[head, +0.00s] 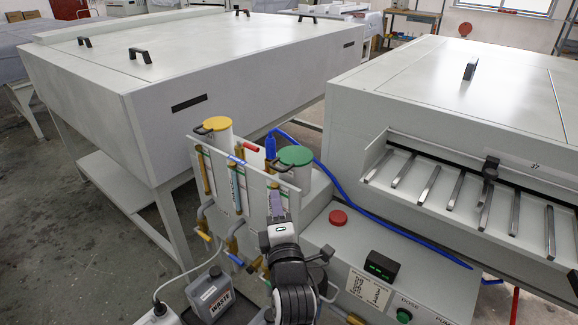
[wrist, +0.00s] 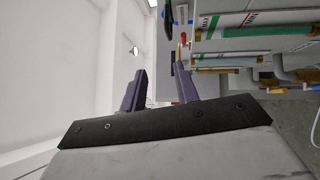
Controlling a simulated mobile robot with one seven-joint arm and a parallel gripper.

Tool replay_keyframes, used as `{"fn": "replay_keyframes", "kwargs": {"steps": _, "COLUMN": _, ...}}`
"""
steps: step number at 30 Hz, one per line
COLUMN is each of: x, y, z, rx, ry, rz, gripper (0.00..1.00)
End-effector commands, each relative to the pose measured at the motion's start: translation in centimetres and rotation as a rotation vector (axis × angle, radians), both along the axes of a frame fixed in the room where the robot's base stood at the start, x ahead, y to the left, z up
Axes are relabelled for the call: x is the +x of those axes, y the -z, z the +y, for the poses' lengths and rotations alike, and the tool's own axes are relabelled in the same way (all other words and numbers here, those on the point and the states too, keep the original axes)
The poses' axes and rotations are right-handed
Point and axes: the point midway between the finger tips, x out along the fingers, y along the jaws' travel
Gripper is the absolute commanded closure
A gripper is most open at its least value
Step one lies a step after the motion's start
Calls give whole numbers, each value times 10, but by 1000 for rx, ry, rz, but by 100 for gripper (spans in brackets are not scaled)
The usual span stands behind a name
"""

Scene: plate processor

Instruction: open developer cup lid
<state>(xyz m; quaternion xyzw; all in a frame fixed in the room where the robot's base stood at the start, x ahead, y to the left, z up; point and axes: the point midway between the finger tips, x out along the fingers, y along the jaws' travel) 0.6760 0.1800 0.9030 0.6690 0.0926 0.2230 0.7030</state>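Two pale cups stand side by side behind the upright panel in the head view, one with a yellow lid (head: 217,124), one with a green lid (head: 296,155). Both lids lie flat on their cups, each with a dark handle loop at its left edge. I cannot read which one is the developer cup. My gripper (head: 277,200) is in front of the panel, below and left of the green lid, apart from it. In the wrist view my gripper (wrist: 160,70) has its two fingers spread with nothing between them. Neither lid can be made out clearly there.
Brass pipes and sight tubes (head: 234,187) with valves line the panel front. A blue hose (head: 375,217) runs to the right past a red button (head: 338,217). A grey waste jug (head: 210,293) stands below. Large machine housings flank the cups on the left and right.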

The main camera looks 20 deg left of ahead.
Motion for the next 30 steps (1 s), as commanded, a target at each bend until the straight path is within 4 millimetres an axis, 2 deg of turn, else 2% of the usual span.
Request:
{"fn": "replay_keyframes", "kwargs": {"steps": 3, "x": 2, "y": 13, "z": -7, "rx": -48, "ry": 17, "rz": 12, "gripper": 69}}
{"fn": "replay_keyframes", "kwargs": {"steps": 8, "x": 11, "y": 12, "z": -4, "rx": -60, "ry": 21, "rz": 14, "gripper": 69}}
{"fn": "replay_keyframes", "kwargs": {"steps": 11, "x": 24, "y": 8, "z": 3, "rx": -59, "ry": 21, "rz": 13, "gripper": 69}}
{"fn": "replay_keyframes", "kwargs": {"steps": 21, "x": 89, "y": -2, "z": 34, "rx": -58, "ry": 19, "rz": 13, "gripper": 69}}
{"fn": "replay_keyframes", "kwargs": {"steps": 25, "x": 108, "y": -4, "z": 43, "rx": -58, "ry": 20, "rz": 13, "gripper": 69}}
{"fn": "replay_keyframes", "kwargs": {"steps": 30, "x": 122, "y": -5, "z": 50, "rx": -57, "ry": 20, "rz": 12, "gripper": 69}}
